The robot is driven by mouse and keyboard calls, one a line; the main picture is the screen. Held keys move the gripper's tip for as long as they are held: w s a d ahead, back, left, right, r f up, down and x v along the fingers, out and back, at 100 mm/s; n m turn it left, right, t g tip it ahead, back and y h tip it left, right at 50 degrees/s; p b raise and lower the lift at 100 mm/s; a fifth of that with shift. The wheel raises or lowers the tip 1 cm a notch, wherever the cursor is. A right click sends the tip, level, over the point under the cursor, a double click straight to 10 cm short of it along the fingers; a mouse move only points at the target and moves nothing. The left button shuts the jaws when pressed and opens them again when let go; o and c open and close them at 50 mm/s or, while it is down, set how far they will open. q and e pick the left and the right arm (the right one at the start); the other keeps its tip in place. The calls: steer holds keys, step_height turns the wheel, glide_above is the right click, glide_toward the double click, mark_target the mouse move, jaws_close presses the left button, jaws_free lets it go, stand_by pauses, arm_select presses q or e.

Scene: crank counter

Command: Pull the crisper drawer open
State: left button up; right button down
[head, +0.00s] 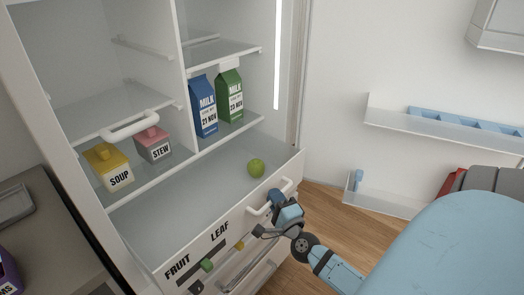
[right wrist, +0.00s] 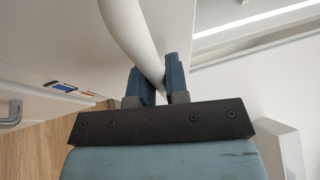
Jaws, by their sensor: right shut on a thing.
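The white crisper drawer front (head: 228,222) is at the bottom of the fridge and carries the words FRUIT and LEAF. Its white handle (head: 258,209) is near the right end. My right gripper (head: 281,199) is at that handle, coming in from the lower right. In the right wrist view the two blue fingers (right wrist: 160,84) are shut on the curved white handle (right wrist: 132,38), one on each side. A green round fruit (head: 256,168) rests behind the drawer front; I cannot tell how deep the drawer stands out. My left gripper is not in view.
A yellow SOUP box (head: 109,168), a pink STEW box (head: 154,146), a blue milk carton (head: 203,106) and a green one (head: 229,97) stand on the shelves above. Green (head: 206,265) and yellow (head: 239,246) knobs sit below the labels. Door bins (head: 390,201) are at right.

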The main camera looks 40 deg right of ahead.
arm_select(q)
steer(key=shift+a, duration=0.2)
arm_select(e)
steer(key=shift+s, duration=0.75)
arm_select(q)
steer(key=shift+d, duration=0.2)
arm_select(e)
steer(key=c, duration=1.1)
jaws_free()
steer(key=shift+c, duration=0.2)
arm_select(q)
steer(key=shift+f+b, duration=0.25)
steer(key=shift+b, duration=0.55)
arm_select(e)
steer(key=v, duration=1.3)
steer(key=shift+s, duration=0.35)
steer(key=shift+a+f, duration=0.1)
